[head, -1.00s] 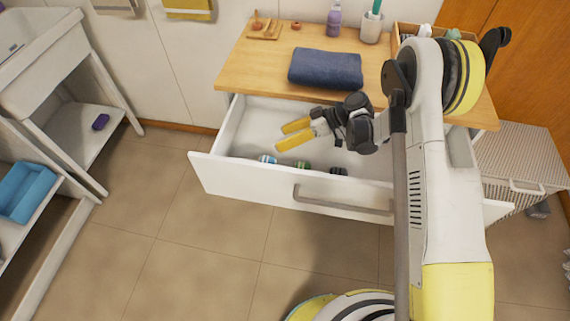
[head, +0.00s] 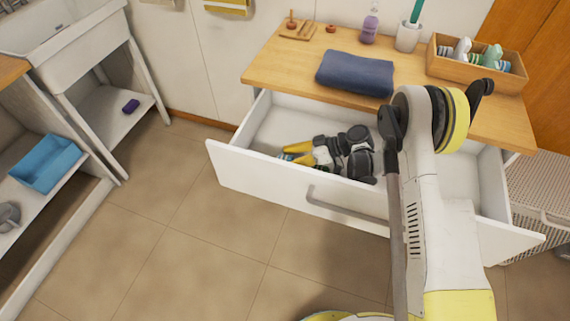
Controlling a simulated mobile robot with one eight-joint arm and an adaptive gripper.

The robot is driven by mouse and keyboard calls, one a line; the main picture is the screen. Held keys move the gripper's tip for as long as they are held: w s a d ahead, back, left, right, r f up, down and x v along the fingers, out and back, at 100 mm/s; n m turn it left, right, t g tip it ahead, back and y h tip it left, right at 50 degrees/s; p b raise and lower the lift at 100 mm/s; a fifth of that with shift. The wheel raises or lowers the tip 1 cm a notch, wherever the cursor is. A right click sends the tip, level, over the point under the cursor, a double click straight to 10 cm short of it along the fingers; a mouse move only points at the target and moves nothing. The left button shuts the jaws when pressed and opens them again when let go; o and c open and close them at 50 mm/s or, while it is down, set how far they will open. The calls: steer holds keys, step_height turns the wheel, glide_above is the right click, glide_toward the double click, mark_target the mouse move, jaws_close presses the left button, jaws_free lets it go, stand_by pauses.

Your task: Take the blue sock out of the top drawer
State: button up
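The top drawer (head: 253,176) of the wooden-topped cabinet is pulled open. A small blue-and-white rolled sock (head: 286,157) lies inside near its front left and is partly hidden. My gripper (head: 290,155) is down in the drawer, its two yellow fingers pointing left. The fingertips are right at the sock and the fingers look apart. I cannot tell whether they touch the sock. The green and dark rolled items seen earlier in the drawer are hidden behind my gripper and wrist.
On the cabinet top (head: 300,65) are a folded blue towel (head: 355,74), a purple bottle (head: 370,25), a cup (head: 408,37) and a wooden box (head: 445,66) of several small items. A shelf with a blue bin (head: 46,163) stands left. The floor in front is clear.

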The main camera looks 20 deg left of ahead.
steer(key=c, duration=1.1)
steer(key=shift+r, duration=0.15)
